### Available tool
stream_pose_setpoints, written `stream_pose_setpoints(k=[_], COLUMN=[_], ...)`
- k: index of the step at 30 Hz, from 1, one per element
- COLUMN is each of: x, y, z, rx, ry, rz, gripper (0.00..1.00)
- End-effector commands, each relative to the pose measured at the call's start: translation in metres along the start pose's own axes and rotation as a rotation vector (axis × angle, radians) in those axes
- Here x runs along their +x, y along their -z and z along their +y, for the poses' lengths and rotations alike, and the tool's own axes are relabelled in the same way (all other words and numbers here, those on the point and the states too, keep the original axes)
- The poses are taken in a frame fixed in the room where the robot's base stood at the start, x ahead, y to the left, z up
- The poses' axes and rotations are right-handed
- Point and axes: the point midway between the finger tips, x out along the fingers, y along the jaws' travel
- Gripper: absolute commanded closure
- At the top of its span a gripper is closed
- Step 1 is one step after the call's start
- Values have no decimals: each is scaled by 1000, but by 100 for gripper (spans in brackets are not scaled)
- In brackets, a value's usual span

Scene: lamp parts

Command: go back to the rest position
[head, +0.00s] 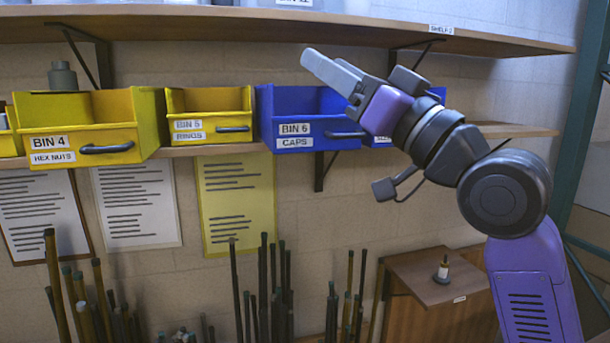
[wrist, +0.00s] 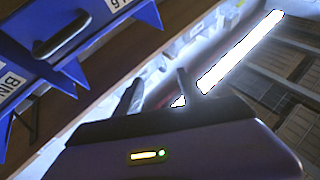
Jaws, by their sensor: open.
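My gripper (head: 328,63) is raised in front of the shelves in the head view, with its pale fingers pointing up and left. It is above and in front of the blue bin 6 (head: 292,112), labelled caps. In the wrist view my gripper (wrist: 158,88) shows two dark fingers standing apart with nothing visible between them. It is open and empty. My purple and dark arm reaches in from the lower right and hides most of another blue bin (head: 436,93).
Yellow bin 4 (head: 83,128) and yellow bin 5 (head: 208,115) stand on the lower shelf. An upper shelf (head: 250,27) runs just above my gripper. Several upright rods (head: 262,290) stand below. A small part (head: 443,269) sits on a wooden cabinet (head: 415,277).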

Motion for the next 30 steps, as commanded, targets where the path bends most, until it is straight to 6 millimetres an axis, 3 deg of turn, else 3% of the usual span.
stream_pose_setpoints(k=[1,6,14,22,30], x=[-14,-62,-150,-250,-348], y=[-15,-50,-110,-171,-222], z=[11,40,66,65,39], rx=[14,20,-5,-69,-157], ry=[-34,-155,-348,-536,-686], rz=[29,124,204,206,128], gripper=[53,53,53,53,53])
